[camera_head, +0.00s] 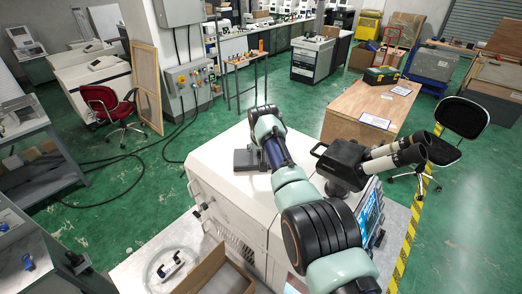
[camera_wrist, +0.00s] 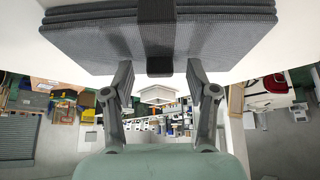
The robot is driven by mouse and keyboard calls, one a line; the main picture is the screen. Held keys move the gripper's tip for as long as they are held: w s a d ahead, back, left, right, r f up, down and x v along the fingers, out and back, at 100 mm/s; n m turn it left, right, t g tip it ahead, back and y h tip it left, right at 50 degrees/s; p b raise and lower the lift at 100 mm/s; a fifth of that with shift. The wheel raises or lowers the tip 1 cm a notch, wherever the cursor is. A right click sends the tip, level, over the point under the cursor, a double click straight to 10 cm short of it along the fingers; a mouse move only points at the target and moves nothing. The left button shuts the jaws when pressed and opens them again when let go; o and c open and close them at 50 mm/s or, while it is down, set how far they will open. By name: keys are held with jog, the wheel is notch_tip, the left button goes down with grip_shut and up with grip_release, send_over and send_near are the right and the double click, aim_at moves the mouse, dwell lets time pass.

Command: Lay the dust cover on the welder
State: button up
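The dust cover (camera_head: 247,160) looks like a folded dark grey cloth lying on the white top of the machine with binocular eyepieces, which appears to be the welder (camera_head: 222,167). In the wrist view the dust cover (camera_wrist: 95,40) fills the top of the picture as several flat layers with a black strap (camera_wrist: 158,35) around them. My gripper (camera_wrist: 160,72) is open, its two fingers wide apart at the cover's near edge, one on each side of the strap. Whether the fingertips touch the cloth I cannot tell. In the head view my arm hides most of the gripper.
The black eyepiece head (camera_head: 350,163) and a blue screen (camera_head: 370,212) stand at the machine's right side. An open cardboard box (camera_head: 212,272) and a coiled clear hose (camera_head: 168,265) lie on the bench in front. A wooden crate (camera_head: 370,110) stands behind right.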

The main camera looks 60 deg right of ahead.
jog(key=v, duration=1.2)
jog(key=shift+c, duration=0.4)
dwell(0.6)
